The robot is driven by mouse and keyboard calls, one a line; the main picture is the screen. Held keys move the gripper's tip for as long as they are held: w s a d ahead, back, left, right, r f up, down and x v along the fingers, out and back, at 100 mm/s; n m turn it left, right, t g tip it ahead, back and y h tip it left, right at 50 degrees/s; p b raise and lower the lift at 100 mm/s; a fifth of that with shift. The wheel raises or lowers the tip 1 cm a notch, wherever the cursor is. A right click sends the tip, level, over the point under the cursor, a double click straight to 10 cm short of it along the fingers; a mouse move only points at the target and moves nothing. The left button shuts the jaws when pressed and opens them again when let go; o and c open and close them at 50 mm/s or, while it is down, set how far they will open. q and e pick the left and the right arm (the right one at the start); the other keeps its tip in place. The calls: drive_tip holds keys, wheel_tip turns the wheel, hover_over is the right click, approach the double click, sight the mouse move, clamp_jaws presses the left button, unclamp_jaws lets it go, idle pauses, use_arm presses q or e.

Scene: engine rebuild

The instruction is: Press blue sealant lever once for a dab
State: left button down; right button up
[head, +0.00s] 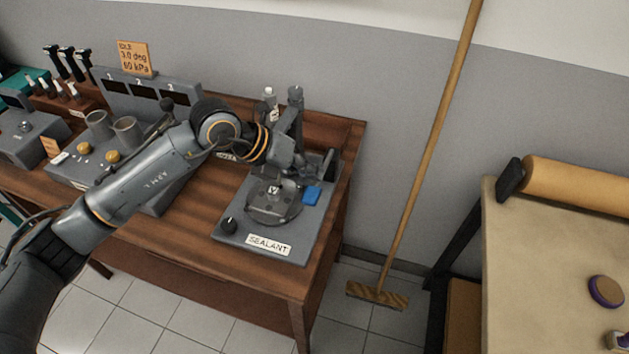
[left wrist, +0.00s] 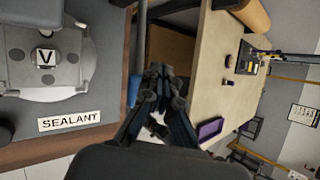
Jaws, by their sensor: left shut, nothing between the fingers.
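The sealant station (head: 228,238) is a grey base with a white SEALANT label (head: 268,245) and a round grey piece marked V (head: 273,207). Its blue lever pad (head: 312,196) sits at the right side of the round piece. My left gripper (head: 308,164) is shut and empty, just above and behind the blue pad. In the left wrist view the shut fingertips (left wrist: 162,78) are right of a blue patch (left wrist: 134,92), probably the lever. I cannot tell whether they touch it. My right gripper is not in view.
A black knob (head: 229,224) is on the station's front left. A bottle (head: 270,97) stands behind it. A grey unit with cups (head: 125,132) is to the left. A broom (head: 425,170) leans on the wall to the right, before a pale table (head: 545,270).

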use_arm(q)
drive_tip(key=r+p, duration=0.1)
drive_tip(key=r, duration=0.2)
drive_tip(key=r+p, duration=0.1)
drive_tip(key=r, duration=0.1)
drive_tip(key=shift+w+d+p, duration=0.1)
drive_tip(key=shift+w+p, duration=0.15)
drive_tip(key=shift+p, duration=0.05)
idle(0.9)
